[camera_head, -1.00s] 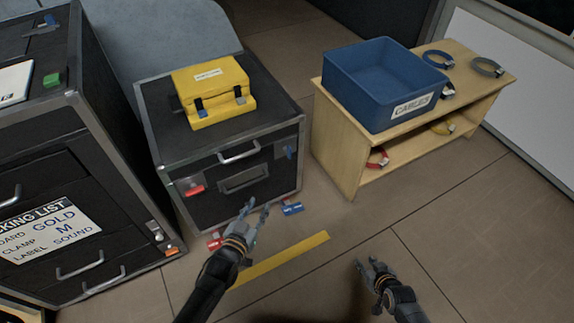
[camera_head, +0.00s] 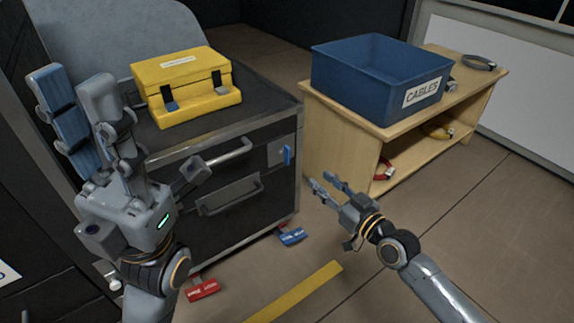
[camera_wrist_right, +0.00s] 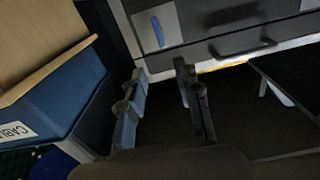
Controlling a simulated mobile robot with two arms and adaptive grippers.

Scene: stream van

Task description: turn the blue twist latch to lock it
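The blue twist latch (camera_head: 287,155) is on the front of the black case (camera_head: 240,222), near its upper right corner. Its handle stands about upright on a grey plate. It also shows in the right wrist view (camera_wrist_right: 157,31), beyond the fingers. My right gripper (camera_head: 325,190) is open and empty, to the right of the case front and a little below the latch, apart from it. It also shows in the right wrist view (camera_wrist_right: 160,80). My left gripper (camera_head: 120,125) is raised large at the left, open and empty, hiding the case's left part.
A yellow box (camera_head: 190,88) sits on the case. A wooden shelf (camera_head: 330,140) with a blue cables bin (camera_head: 350,85) stands close to the right.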

